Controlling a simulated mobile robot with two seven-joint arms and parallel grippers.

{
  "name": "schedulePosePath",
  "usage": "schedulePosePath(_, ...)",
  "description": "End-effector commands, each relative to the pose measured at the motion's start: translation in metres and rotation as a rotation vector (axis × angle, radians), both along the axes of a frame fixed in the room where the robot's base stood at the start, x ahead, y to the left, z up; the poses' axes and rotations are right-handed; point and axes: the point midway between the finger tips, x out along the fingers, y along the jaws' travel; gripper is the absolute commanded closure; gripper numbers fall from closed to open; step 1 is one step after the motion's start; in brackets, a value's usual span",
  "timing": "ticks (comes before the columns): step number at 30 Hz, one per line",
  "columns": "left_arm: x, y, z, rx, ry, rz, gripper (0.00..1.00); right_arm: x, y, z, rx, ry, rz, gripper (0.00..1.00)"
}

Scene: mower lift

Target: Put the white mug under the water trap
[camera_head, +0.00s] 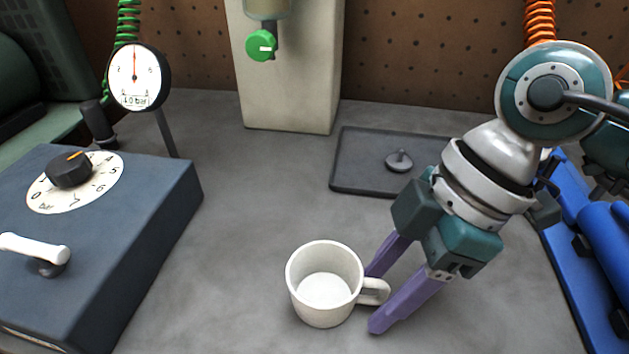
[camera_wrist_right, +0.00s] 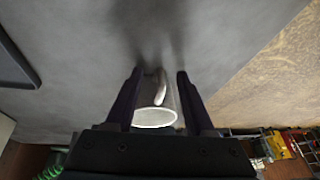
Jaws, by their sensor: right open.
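The white mug (camera_head: 322,272) stands upright and empty on the grey bench, its handle toward the right. My right gripper (camera_head: 378,298) is open, with its purple fingers on either side of the mug handle. In the right wrist view the handle of the mug (camera_wrist_right: 155,117) lies between the two fingers, with gaps on both sides. The water trap (camera_head: 267,8) is cut off by the top edge of the head view; its green drain knob (camera_head: 261,45) hangs in front of a pale column. My left gripper is not in view.
A blue-grey box (camera_head: 150,235) with a dial and white handle fills the left. A pressure gauge (camera_head: 138,77) stands behind it. A dark tray (camera_head: 360,160) with a small knobbed part lies behind the mug. Blue parts (camera_head: 605,240) line the right. Bench below the trap is clear.

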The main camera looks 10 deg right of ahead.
Motion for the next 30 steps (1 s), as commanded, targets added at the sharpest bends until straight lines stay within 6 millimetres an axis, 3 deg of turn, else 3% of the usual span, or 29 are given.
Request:
schedulePosePath(7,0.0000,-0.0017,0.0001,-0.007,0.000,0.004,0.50,0.0000,0.0004,-0.0008,0.000,0.000,0.001,0.48)
schedulePosePath(21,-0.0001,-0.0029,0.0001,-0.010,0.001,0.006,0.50,-0.0002,0.0001,-0.0007,0.000,0.000,0.000,1.00)
schedulePosePath(30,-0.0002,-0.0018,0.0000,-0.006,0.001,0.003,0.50,-0.0005,0.0000,-0.0011,-0.001,0.001,0.000,1.00)
